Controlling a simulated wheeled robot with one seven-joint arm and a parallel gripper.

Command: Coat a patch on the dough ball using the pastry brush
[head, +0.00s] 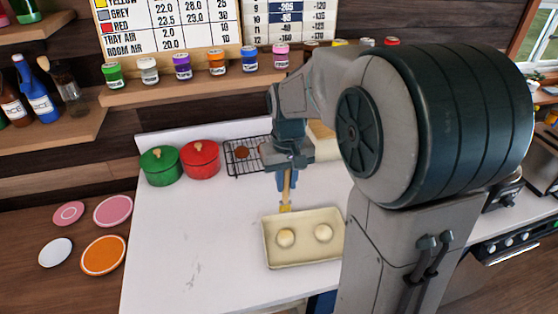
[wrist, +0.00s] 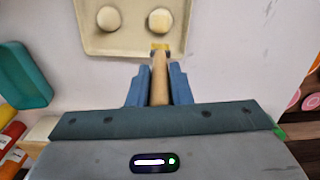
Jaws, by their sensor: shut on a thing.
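My gripper (head: 287,180) is shut on the wooden handle of the pastry brush (head: 286,196), which points down with its yellow bristles (head: 285,208) at the back edge of the cream tray (head: 266,253). Two pale dough balls sit in the tray, a left one (head: 285,238) and a right one (head: 323,233). In the wrist view the blue fingers (wrist: 153,90) flank the brush handle (wrist: 159,78). The yellow bristle tip (wrist: 160,46) is close to one dough ball (wrist: 160,20); I cannot tell whether they touch. The other ball (wrist: 108,18) lies beside it.
A green pot (head: 160,166) and a red pot (head: 200,159) stand at the back left of the white counter (head: 190,240). A black wire rack (head: 246,155) lies beside them. The counter left of the tray is clear. Spice jars line the shelf (head: 190,88) above.

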